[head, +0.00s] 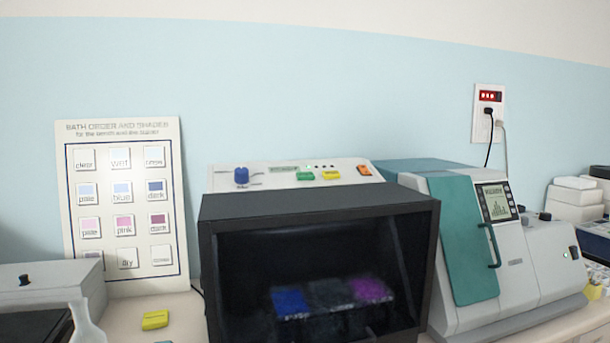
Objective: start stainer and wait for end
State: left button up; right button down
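A black-framed machine (315,205) with a dark front window stands at the centre of the bench and looks like the stainer. Behind the window, blue (290,302), dark grey (331,295) and purple (371,290) blocks show dimly. A pale control panel at its top back carries a blue knob (241,176), a green button (305,175), a yellow button (331,175) and an orange button (364,170). Small indicator lights sit above the buttons; their state is too small to tell. Neither of my grippers is in view.
A grey machine (535,262) with a teal door (463,240) and small screen (496,202) stands close on the right. A bath-order chart (125,200) leans at the wall. A yellow object (155,320) lies front left. A wall outlet (489,112) shows red lights.

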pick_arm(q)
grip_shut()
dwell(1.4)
